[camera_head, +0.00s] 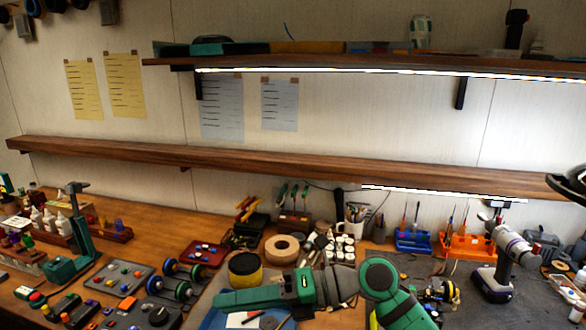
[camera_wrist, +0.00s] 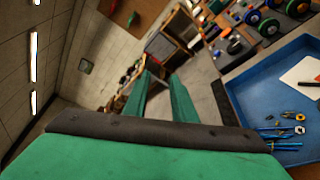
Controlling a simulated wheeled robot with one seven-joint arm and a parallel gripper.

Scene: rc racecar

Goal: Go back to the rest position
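My gripper (camera_head: 222,300) reaches left across the bottom middle of the head view, green with grey arm parts behind it. It is over or in front of a blue tray (camera_head: 212,318), partly hidden by the arm. In the wrist view my gripper (camera_wrist: 161,78) shows two green fingers with a gap between them and nothing held. The fingers point out over the floor (camera_wrist: 205,80), and the blue tray (camera_wrist: 257,70) lies to their right.
Wooden shelves (camera_head: 270,163) run along the wall above the bench. A tape roll (camera_head: 282,249), a yellow-black roll (camera_head: 245,270), wheel pairs (camera_head: 168,285) and white bottles crowd the bench near the arm. A drill (camera_head: 500,265) stands at the right.

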